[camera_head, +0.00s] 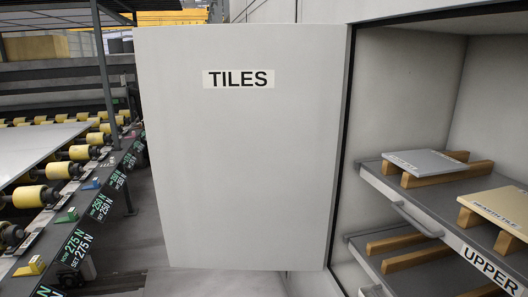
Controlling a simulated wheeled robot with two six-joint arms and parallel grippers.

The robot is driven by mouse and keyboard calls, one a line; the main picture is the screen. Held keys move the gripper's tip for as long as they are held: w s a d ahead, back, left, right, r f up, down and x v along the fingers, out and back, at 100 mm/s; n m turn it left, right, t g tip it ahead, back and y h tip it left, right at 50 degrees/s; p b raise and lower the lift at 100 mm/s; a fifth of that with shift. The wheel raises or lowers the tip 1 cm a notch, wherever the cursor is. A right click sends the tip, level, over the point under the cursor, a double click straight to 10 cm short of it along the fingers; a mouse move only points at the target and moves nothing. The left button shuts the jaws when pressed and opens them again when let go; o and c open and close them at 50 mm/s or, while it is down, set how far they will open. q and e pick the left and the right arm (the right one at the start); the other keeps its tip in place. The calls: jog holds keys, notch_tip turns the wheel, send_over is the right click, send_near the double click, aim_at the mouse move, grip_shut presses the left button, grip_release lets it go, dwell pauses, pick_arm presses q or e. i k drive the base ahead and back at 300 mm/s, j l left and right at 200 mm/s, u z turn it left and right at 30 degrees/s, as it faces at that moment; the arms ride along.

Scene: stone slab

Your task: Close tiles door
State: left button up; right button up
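The tiles door (240,165) is a light grey panel with a black "TILES" label (238,79) near its top. It stands swung open at the middle of the head view, on the left side of the cabinet (403,95). The cabinet's inside is exposed to its right. Neither of my grippers is in view.
Inside the cabinet, a shelf marked "UPPER" (487,268) holds a grey tile (425,162) and a beige tile (505,207) on wooden strips. A lower shelf (420,282) carries more strips. At left, a roller conveyor (62,170) runs close to the door.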

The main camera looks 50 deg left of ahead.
aim_at(242, 121)
jog(key=j, duration=1.95)
jog(key=i+z, duration=0.05)
jog(key=i, duration=0.05)
